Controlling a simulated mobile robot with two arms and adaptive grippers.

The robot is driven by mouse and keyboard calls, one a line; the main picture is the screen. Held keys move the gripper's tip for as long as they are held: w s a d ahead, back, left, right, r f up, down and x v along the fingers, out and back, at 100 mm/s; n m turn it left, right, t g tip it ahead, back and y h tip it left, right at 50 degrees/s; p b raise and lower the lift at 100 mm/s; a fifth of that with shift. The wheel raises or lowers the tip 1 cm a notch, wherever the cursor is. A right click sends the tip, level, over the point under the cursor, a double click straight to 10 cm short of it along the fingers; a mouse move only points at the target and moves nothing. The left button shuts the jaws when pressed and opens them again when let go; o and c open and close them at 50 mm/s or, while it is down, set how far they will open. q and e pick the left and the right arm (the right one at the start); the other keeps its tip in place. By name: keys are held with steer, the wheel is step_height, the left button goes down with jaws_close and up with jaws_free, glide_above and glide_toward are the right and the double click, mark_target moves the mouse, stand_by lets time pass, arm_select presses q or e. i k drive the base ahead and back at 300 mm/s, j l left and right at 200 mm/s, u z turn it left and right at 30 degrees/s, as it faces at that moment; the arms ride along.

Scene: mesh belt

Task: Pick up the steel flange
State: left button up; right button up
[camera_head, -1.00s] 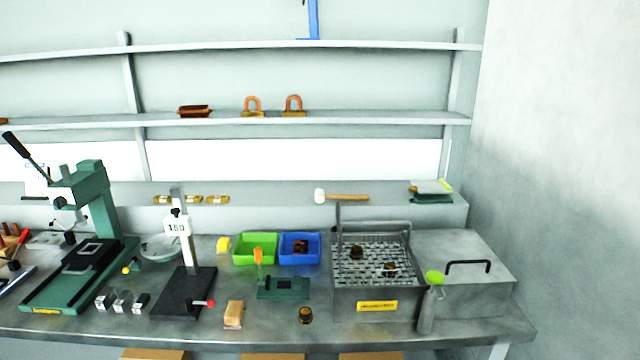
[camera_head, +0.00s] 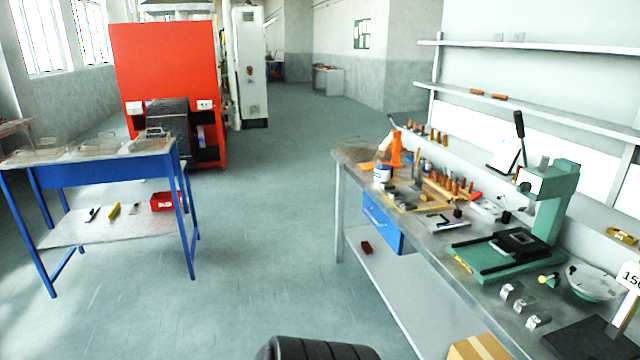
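I cannot make out a steel flange for certain in the head view. Small grey metal blocks (camera_head: 524,303) sit at the front of the grey workbench (camera_head: 440,262), and other small parts at its far end are too small to tell apart. Neither of my grippers is in view. A dark rounded part at the bottom edge seems to be mine.
A green press (camera_head: 545,205) stands on the workbench, with an orange object (camera_head: 396,148) at the far end. A blue table (camera_head: 100,172) with wire trays stands left, before a red machine (camera_head: 168,62). The floor (camera_head: 262,225) between is clear.

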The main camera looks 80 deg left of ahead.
mark_target(386, 185)
steer(key=u, duration=2.3)
steer(key=i+j+z, duration=0.15)
steer(key=i, duration=0.25)
steer(key=i+j+z, duration=0.15)
steer(key=i, duration=0.3)
